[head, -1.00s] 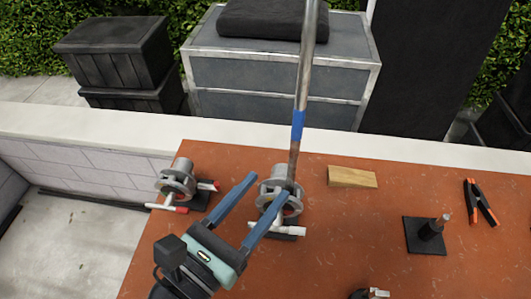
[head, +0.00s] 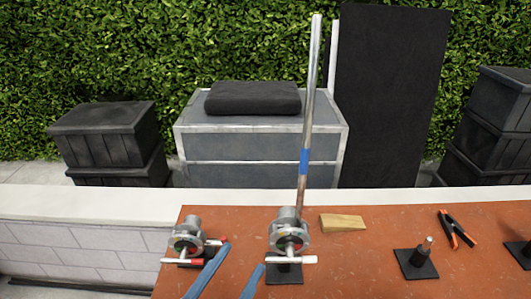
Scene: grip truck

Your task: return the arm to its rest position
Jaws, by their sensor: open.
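My gripper (head: 232,280) shows only as two blue fingers at the bottom edge of the head view. The fingers are spread apart with nothing seen between them; the rest of my arm is out of view. The right finger ends just left of the base of a grip head (head: 289,236), which stands on a black plate on the orange surface. The left finger lies in front of a second grip head (head: 187,240) with red-tipped handles. A tall metal rod (head: 310,110) with a blue band stands upright, slightly tilted, at the middle grip head.
On the orange tabletop (head: 360,265) are a wooden wedge (head: 342,223), a black base with a pin (head: 416,262) and an orange-black clamp (head: 456,229). A white ledge (head: 400,197) runs behind. Beyond it stand a grey case (head: 260,140), dark crates (head: 108,140) and a black panel (head: 390,95).

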